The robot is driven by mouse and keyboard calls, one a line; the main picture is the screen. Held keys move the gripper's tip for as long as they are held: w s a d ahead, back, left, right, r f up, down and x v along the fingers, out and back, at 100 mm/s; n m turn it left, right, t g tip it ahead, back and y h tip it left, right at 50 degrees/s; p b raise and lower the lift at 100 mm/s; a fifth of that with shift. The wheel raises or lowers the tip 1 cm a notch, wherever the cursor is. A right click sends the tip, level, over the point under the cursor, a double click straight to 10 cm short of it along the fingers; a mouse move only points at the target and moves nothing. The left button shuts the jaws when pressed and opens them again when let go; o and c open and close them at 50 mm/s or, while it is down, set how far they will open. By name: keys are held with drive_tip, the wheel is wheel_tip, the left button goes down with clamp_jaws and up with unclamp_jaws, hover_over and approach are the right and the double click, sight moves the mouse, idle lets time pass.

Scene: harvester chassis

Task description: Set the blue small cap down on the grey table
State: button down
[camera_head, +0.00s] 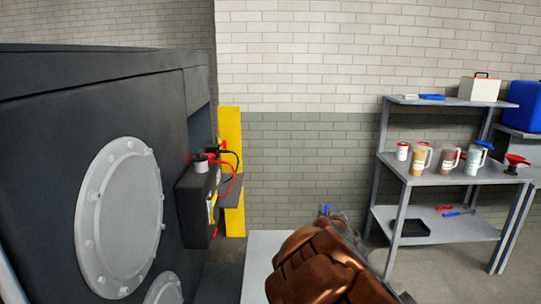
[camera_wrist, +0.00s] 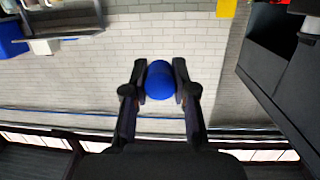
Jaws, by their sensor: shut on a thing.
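The blue small cap (camera_wrist: 160,82) is held between the two fingers of my gripper (camera_wrist: 160,88) in the wrist view. It is round and smooth, with a finger touching each side. In the head view only a small blue bit of the cap (camera_head: 325,209) shows at the tip of my gripper (camera_head: 332,214), beyond my brown arm. A pale grey table top (camera_head: 258,262) lies low in the middle of the head view, partly hidden by my arm. The cap is held up in the air, apart from any surface I can see.
A grey shelf unit (camera_head: 460,172) at the right holds jugs, a white cup, a red funnel and a white box (camera_head: 479,88). A blue container (camera_head: 525,106) stands beside it. The dark harvester chassis (camera_head: 60,180) fills the left, with red and black cables near a yellow post (camera_head: 230,125).

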drive_tip(key=s+d+r+m+h+p, duration=0.1)
drive_tip(key=s+r+m+h+p, duration=0.1)
drive_tip(key=s+r+p, duration=0.3)
wheel_tip(320, 180, up, 3)
drive_tip(key=s+h, duration=0.1)
drive_tip(key=s, duration=0.1)
drive_tip(key=shift+s+d+f+g, duration=0.2)
drive_tip(key=shift+s+d+g, duration=0.1)
drive_tip(key=shift+g, duration=0.1)
